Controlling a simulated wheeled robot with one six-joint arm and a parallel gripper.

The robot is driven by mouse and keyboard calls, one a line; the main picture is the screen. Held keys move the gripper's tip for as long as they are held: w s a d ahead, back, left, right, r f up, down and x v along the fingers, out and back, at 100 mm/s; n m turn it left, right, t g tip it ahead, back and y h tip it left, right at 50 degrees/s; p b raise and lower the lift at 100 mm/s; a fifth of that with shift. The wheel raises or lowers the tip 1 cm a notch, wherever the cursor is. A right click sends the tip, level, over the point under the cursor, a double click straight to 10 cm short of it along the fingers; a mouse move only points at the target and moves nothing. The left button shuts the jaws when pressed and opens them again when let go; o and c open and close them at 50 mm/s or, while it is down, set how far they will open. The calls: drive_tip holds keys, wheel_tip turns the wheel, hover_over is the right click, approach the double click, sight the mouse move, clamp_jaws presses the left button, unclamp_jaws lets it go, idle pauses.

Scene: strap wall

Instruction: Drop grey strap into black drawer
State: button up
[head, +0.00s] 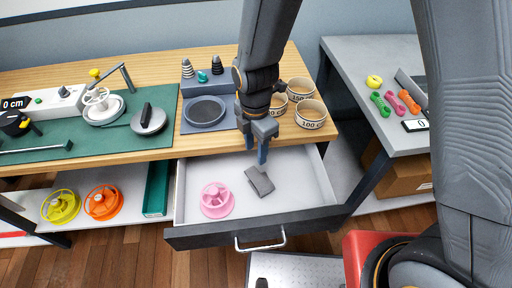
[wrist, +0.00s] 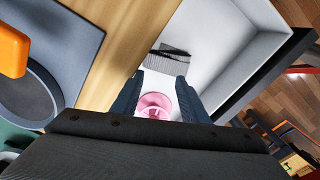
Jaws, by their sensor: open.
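The grey strap (head: 260,181) is a small folded bundle lying on the white floor of the open drawer. It also shows in the wrist view (wrist: 168,62), beyond my fingertips. The black drawer (head: 205,238) has a dark front and a silver handle and is pulled out below the wooden bench. A pink spool (head: 216,200) lies in the drawer left of the strap. My gripper (head: 262,152) points down over the drawer's back part, just above and beside the strap. In the wrist view its two fingers (wrist: 157,95) are apart with nothing held between them.
Tape rolls (head: 311,114) and a dark scale (head: 206,111) stand on the bench by my arm. Yellow and orange spools (head: 103,202) sit on the lower shelf at left. A grey table (head: 375,55) with small coloured straps stands at right. The drawer's right part is clear.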

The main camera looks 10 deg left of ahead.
drive_tip(key=shift+w+a+r, duration=0.25)
drive_tip(key=shift+w, duration=0.1)
drive_tip(key=shift+o, duration=0.9)
wheel_tip(320, 180, up, 2)
drive_tip(key=shift+r+p, duration=0.1)
drive_tip(key=shift+p, duration=0.8)
drive_tip(key=o, duration=0.4)
drive_tip(key=shift+r+p, duration=0.3)
drive_tip(key=shift+r, duration=0.05)
drive_tip(key=shift+c, duration=0.2)
wheel_tip(320, 180, up, 2)
drive_tip(key=shift+s+d+r+p, duration=0.1)
drive_tip(key=shift+s+p, duration=0.05)
drive_tip(key=shift+p, duration=0.75)
wheel_tip(320, 180, up, 8)
drive_tip(key=b, duration=0.2)
